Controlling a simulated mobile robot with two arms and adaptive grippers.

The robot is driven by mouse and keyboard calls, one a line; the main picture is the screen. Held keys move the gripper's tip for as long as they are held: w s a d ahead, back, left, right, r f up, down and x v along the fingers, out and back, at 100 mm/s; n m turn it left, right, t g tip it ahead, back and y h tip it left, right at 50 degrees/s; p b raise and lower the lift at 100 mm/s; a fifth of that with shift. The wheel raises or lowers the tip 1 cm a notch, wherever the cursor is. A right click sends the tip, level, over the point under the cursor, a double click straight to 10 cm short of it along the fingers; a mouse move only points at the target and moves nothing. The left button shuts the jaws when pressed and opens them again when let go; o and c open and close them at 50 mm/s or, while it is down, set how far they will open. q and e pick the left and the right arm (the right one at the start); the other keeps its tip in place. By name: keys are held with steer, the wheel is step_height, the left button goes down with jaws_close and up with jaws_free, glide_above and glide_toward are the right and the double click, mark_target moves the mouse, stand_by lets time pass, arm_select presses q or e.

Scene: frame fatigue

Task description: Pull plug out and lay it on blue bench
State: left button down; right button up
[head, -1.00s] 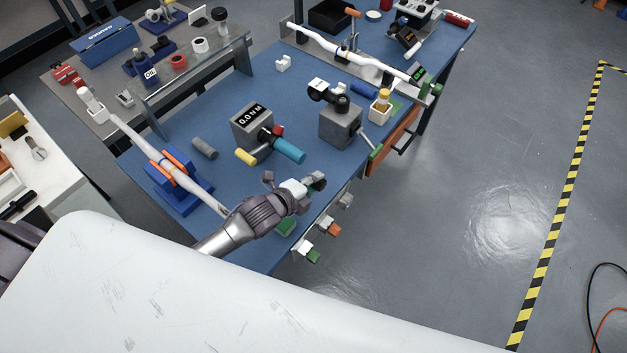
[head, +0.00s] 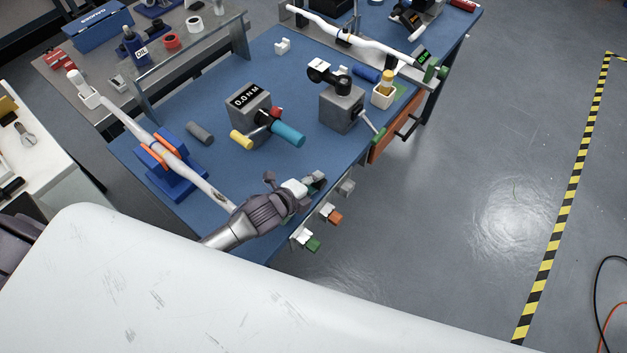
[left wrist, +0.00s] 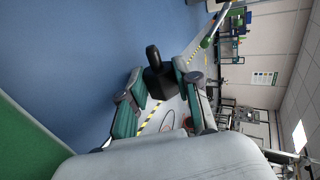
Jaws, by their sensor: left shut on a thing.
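My left gripper (head: 314,182) is over the near edge of the blue bench (head: 215,95) in the head view. In the left wrist view, the gripper (left wrist: 160,80) has teal-padded fingers on both sides of a small black plug (left wrist: 155,77), shut on it. The blue bench surface (left wrist: 75,45) fills the left of that view. I cannot tell from these views whether the plug touches anything else. My right gripper is not in view.
A white tube in a blue stand (head: 182,184) lies left of my gripper. A gauge box (head: 247,104) and a grey block (head: 342,106) stand behind it. Hooks with green and orange tips (head: 309,241) hang at the front edge.

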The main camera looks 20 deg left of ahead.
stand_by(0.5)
arm_select(q)
steer(key=shift+f, duration=0.25)
steer(key=c, duration=0.7)
jaws_free()
steer(key=shift+c, duration=0.2)
steer(key=shift+r, duration=0.15)
step_height(320, 180, up, 10)
steer(key=shift+f, duration=0.15)
